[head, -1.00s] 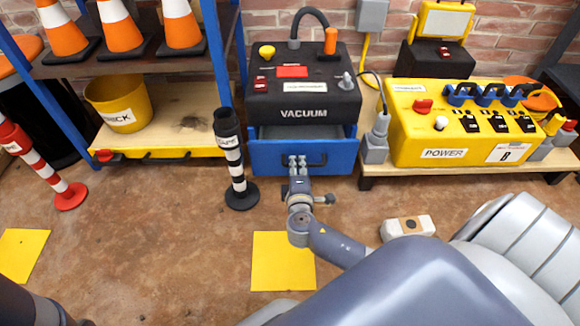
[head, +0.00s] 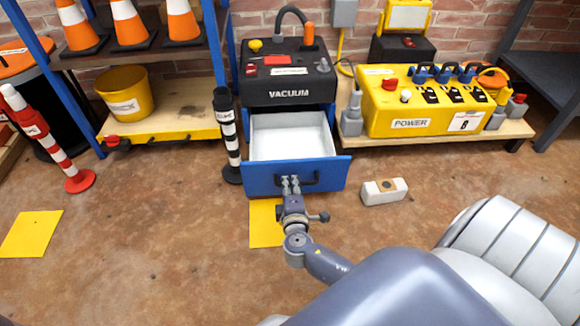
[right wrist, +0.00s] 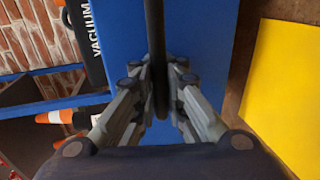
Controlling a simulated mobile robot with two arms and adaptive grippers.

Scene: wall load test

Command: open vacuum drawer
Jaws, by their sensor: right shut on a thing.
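The black vacuum unit (head: 288,91) stands against the brick wall in the head view. Its blue drawer (head: 330,172) is pulled well out, and the white inside shows empty. My right gripper (head: 290,183) is at the drawer's front, shut on the black handle bar (head: 311,179). In the right wrist view the fingers (right wrist: 159,75) close on the dark handle (right wrist: 154,25) from both sides, in front of the blue drawer front (right wrist: 205,35). My left gripper is not in view.
A black-and-white post (head: 228,135) stands close to the drawer's left side. The yellow power box (head: 425,100) is on a low bench at right. A white block (head: 384,191) lies on the floor right of the drawer. A yellow floor mark (head: 264,228) lies below the drawer.

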